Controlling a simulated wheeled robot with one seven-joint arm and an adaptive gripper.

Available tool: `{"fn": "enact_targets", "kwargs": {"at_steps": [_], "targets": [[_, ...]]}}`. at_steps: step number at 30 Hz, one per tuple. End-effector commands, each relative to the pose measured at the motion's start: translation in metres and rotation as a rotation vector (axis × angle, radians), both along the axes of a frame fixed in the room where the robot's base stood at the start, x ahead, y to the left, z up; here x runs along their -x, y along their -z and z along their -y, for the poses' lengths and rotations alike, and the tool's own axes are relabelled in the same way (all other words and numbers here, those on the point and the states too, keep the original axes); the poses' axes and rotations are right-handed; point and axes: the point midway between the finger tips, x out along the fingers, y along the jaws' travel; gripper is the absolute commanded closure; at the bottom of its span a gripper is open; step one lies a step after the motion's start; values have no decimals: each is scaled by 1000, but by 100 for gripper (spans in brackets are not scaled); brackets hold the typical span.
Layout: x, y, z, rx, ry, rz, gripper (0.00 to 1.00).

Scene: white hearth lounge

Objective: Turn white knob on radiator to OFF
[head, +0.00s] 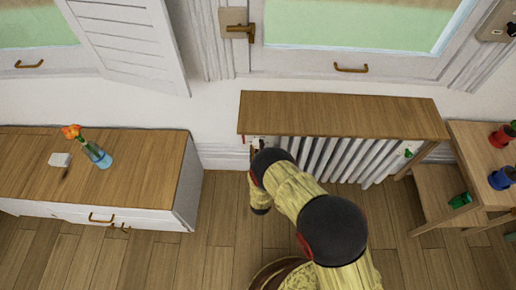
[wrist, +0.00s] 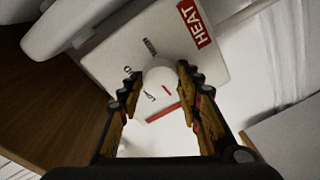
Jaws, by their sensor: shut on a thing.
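In the wrist view, the round white knob (wrist: 160,76) sits on a white panel (wrist: 118,45) with a red HEAT label (wrist: 195,22). Dark lettering rings the knob; LOW is readable, other words are partly hidden. A short red mark shows on the knob's face. My gripper (wrist: 158,74) is shut on the knob, one fingertip on each side. In the head view, the white ribbed radiator (head: 335,158) stands under a wooden shelf (head: 340,115). My gripper (head: 257,150) is at its left end, where my arm hides most of the knob area.
A wooden cabinet (head: 140,160) with a flower vase (head: 97,155) stands at left. A wooden stand (head: 475,140) with potted plants is at right. A small green item (head: 408,153) shows at the radiator's right end. The shelf overhangs close to my gripper.

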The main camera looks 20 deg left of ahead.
Motion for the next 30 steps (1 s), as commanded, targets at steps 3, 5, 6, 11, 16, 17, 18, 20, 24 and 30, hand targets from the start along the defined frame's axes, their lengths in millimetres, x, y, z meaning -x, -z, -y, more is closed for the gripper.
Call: {"fn": "enact_targets", "kwargs": {"at_steps": [3,5,6,11,16,17,18,20,24,30], "targets": [[1,2,0,73,-1,13,91],[1,2,0,103,-1,20,91],[1,2,1,122,-1,24,91],[2,2,1,176,-1,36,91],[2,2,1,205,-1,43,91],[2,2,1,206,-1,44,91],[2,2,1,210,-2,44,91],[2,2,1,211,-2,45,91],[2,2,1,211,-1,45,91],[2,2,1,210,-1,45,63]]}}
